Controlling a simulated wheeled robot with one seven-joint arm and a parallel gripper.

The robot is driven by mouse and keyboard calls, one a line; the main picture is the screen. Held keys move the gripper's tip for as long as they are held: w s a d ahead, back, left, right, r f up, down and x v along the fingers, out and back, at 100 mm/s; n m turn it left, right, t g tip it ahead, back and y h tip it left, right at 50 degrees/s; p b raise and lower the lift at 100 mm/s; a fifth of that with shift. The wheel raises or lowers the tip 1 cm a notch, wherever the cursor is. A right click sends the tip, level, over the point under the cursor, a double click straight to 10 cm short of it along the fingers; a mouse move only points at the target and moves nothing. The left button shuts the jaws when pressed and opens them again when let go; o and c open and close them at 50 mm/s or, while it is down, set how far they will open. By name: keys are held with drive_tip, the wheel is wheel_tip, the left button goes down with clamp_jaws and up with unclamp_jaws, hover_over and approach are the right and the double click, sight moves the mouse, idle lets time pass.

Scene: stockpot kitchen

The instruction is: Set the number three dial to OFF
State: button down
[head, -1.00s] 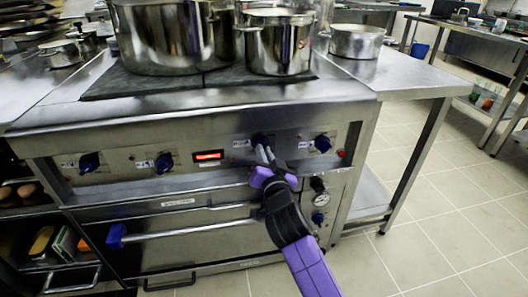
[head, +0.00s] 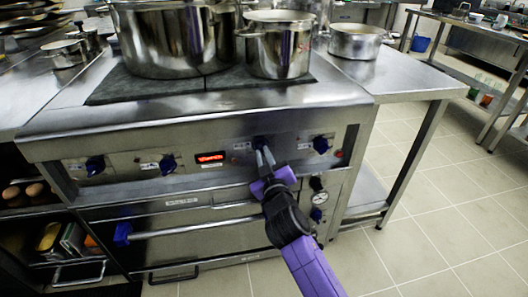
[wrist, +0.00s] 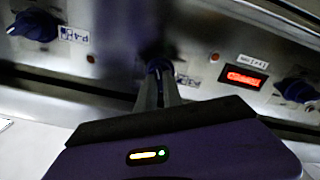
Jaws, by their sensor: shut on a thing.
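The oven front carries a row of blue dials. The third dial from the left (head: 260,141) is right of the red-lit display in the head view. My purple gripper (head: 265,156) reaches up from below with its two grey fingers shut on this dial. In the wrist view my gripper (wrist: 159,70) covers most of the dial, and only a dark blue part of it (wrist: 158,50) shows behind the fingertips. The dial's pointer and its setting marks cannot be read.
Two other dials (head: 95,165) (head: 167,163) sit left of the display (head: 210,158), and one dial (head: 322,144) sits close on the right. An oven handle (head: 190,230) juts out below. A large pot (head: 175,40) and a smaller pot (head: 278,50) stand above.

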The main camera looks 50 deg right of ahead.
drive_tip(key=shift+f+n+p, duration=0.1)
drive_tip(key=shift+n+p, duration=5.95)
drive_tip(key=shift+n, duration=9.15)
drive_tip(key=c, duration=1.5)
unclamp_jaws()
drive_tip(key=v, duration=0.7)
drive_tip(key=shift+s+a+p, duration=0.25)
drive_tip(key=shift+s+p, duration=0.05)
drive_tip(key=shift+s, duration=0.05)
